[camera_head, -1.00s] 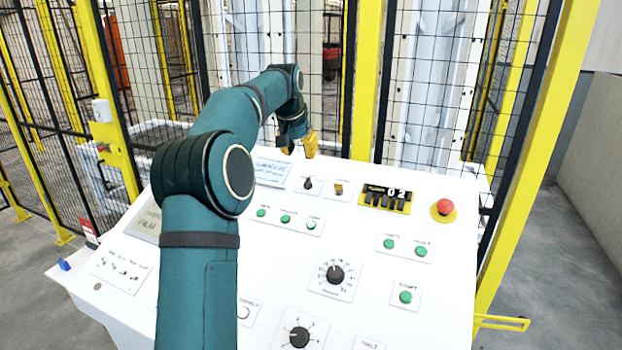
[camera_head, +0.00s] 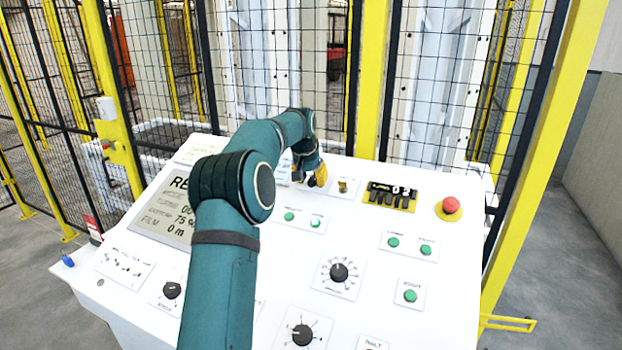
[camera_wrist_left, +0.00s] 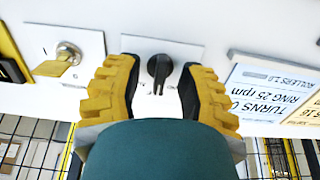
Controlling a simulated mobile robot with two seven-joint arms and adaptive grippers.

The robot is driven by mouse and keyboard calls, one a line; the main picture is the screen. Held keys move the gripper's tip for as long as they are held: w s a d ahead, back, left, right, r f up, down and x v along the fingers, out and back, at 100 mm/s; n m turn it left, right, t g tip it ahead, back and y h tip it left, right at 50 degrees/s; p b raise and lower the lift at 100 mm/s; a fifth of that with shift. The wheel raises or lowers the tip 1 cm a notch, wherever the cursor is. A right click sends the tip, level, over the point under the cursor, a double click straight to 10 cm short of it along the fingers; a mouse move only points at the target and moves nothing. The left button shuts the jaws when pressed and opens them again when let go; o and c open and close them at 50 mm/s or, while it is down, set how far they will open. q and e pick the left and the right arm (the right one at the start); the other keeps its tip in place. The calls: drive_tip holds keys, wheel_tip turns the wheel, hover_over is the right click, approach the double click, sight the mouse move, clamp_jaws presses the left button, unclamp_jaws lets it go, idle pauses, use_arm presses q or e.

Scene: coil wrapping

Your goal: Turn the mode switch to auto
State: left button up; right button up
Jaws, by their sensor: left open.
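The mode switch, a black rotary knob (camera_wrist_left: 158,70) on a small white plate, shows in the left wrist view between my two yellow fingers. Its pointer end faces down in that picture. My left gripper (camera_head: 312,175) is at the upper part of the white control panel (camera_head: 365,240). It is open, with one finger on each side of the knob in the wrist view (camera_wrist_left: 156,85); I cannot tell whether either touches it. In the head view the gripper hides the knob. My right gripper is not in view.
A yellow key switch (camera_head: 343,187) sits right of the gripper; it also shows in the wrist view (camera_wrist_left: 62,60). A display (camera_head: 168,215) is at left. Mesh fencing stands behind.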

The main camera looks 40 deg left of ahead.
use_arm(q)
clamp_jaws()
drive_tip(key=m+p, duration=0.2)
drive_tip(key=m, duration=0.2)
drive_tip(key=shift+m+p, duration=0.75)
drive_tip(key=shift+m, duration=0.35)
drive_tip(key=shift+d+m+p, duration=0.1)
drive_tip(key=shift+m+p, duration=0.35)
drive_tip(key=shift+m, duration=0.95)
drive_tip(key=shift+f, duration=0.1)
